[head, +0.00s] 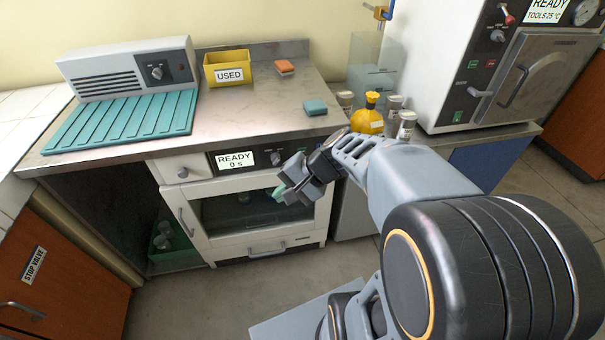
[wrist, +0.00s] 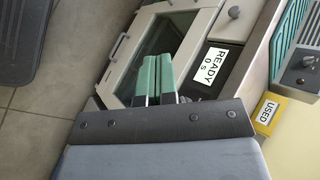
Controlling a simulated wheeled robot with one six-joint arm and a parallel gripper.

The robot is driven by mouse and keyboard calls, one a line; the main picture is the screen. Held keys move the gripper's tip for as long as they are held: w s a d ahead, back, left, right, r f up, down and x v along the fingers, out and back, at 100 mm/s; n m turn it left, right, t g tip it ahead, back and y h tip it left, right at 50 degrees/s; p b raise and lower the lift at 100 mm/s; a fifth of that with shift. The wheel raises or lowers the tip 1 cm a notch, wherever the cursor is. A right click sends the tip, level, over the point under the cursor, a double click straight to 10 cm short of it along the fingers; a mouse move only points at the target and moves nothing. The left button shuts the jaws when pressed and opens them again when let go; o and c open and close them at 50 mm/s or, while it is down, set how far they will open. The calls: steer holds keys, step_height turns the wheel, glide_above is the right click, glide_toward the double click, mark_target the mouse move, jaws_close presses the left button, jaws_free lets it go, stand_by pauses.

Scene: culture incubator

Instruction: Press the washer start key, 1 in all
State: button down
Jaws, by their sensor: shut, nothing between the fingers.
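The washer (head: 252,190) stands under the steel counter, with a glass-windowed door and a dark control panel. Its display (head: 235,159) reads "READY 0 s", and the same display shows in the wrist view (wrist: 212,66). A knob (head: 276,158) is right of the display. My gripper (head: 281,192) is in front of the washer, below the panel's right part. Its teal fingers (wrist: 157,75) are shut together and empty. I cannot tell whether they touch anything.
On the counter (head: 240,115) are a teal drying rack (head: 125,122), a yellow "USED" bin (head: 229,70), an orange sponge (head: 285,67) and a teal sponge (head: 315,107). Bottles, including a yellow one (head: 368,118), stand near the autoclave (head: 440,60). Floor before the washer is clear.

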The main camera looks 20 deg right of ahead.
steer(key=w+d+f+m+t+y+b, duration=0.1)
steer(key=w+d+f+m+t+b, duration=0.9)
steer(key=d+b, duration=0.2)
steer(key=shift+d+f+m, duration=0.25)
steer(key=shift+f+m, duration=0.05)
steer(key=shift+w, duration=0.15)
steer(key=w+d, duration=0.1)
steer(key=w, duration=0.7)
steer(key=shift+w+d, duration=0.25)
steer(key=shift+d, duration=0.1)
steer(key=shift+w+d, duration=0.15)
steer(key=shift+w, duration=0.65)
stand_by(2.0)
steer(key=shift+s, duration=0.2)
steer(key=shift+s+b, duration=0.4)
steer(key=shift+s, duration=0.2)
